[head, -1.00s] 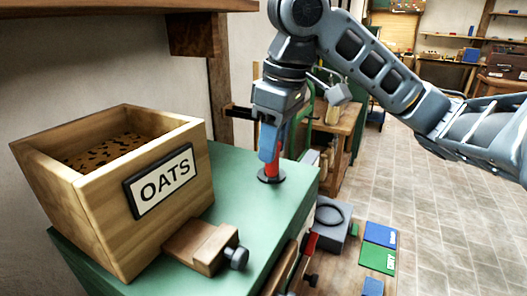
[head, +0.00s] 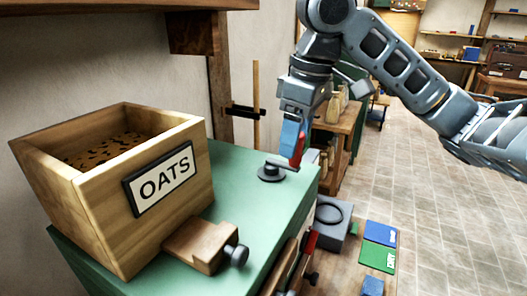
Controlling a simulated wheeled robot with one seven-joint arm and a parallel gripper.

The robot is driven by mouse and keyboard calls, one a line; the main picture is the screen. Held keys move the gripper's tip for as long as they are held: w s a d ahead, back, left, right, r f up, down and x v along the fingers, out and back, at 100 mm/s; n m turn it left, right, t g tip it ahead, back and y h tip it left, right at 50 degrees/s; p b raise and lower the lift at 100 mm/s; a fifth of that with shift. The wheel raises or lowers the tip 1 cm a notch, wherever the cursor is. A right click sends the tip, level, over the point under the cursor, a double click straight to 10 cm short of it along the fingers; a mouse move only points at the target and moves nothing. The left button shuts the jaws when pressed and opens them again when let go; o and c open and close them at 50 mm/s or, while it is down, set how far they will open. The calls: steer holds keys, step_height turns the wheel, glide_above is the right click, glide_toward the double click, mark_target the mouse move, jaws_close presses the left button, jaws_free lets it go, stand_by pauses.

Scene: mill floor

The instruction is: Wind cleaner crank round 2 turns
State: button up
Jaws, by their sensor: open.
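The cleaner crank has a dark round hub (head: 271,173) on the green machine top (head: 240,200). Its short grey arm points right from the hub to an upright red handle (head: 298,151) near the top's right edge. My gripper (head: 291,142) points down at the handle, its blue finger right beside the red grip. The jaws are open. The far finger is hidden, so I cannot tell whether the handle stands between the fingers or whether they touch it.
A wooden oats box (head: 120,190) fills the left of the machine top. A wooden block with a dark knob (head: 203,245) lies in front of it. A wooden shelf (head: 110,8) overhangs the upper left. Grey box (head: 334,222) and blue and green mats sit below right. Tiled floor (head: 440,190) is open.

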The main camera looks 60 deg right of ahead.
steer(key=shift+r+p, duration=0.7)
steer(key=shift+r, duration=3.8)
